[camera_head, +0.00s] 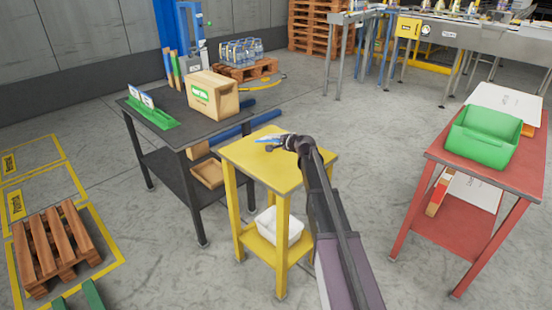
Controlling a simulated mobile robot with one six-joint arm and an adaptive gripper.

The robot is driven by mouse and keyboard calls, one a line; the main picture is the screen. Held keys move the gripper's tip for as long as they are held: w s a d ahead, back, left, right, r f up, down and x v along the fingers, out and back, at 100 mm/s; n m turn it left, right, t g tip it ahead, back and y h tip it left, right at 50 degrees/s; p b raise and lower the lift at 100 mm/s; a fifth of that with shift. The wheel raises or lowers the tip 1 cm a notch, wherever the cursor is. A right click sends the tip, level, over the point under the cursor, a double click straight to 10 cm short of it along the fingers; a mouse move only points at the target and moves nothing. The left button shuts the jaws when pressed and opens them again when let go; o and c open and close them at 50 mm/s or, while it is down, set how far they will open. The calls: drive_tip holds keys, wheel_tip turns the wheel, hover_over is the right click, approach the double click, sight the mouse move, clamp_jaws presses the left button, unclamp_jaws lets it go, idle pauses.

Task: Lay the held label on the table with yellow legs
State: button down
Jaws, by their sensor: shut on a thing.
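The table with yellow legs (310,177) stands in the middle, with a yellow top and a lower shelf. My gripper (275,142) is over the far part of its top, at the end of my arm reaching in from the lower right. It is shut on the label (267,140), a small pale and blue piece at the fingertips. The label is too small to tell whether it touches the tabletop or hangs just above it. The fingers themselves are hard to make out.
A dark table (180,130) at left holds a cardboard box (212,97) and a green holder (152,115). A red table (511,172) at right carries a green bin (482,140). A white container (265,229) sits on the yellow lower shelf. The near yellow top is clear.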

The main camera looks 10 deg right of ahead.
drive_tip(key=shift+f+b, duration=1.55)
drive_tip(key=shift+f, duration=0.25)
drive_tip(key=c, duration=1)
unclamp_jaws()
drive_tip(key=shift+o, duration=0.2)
drive_tip(key=shift+p+v, duration=1.45)
drive_tip(key=shift+v, duration=2.55)
wheel_tip(320, 180, up, 7)
drive_tip(key=s+d+p, duration=0.1)
drive_tip(key=s+p, duration=0.1)
drive_tip(key=p, duration=0.5)
drive_tip(key=shift+s, duration=0.3)
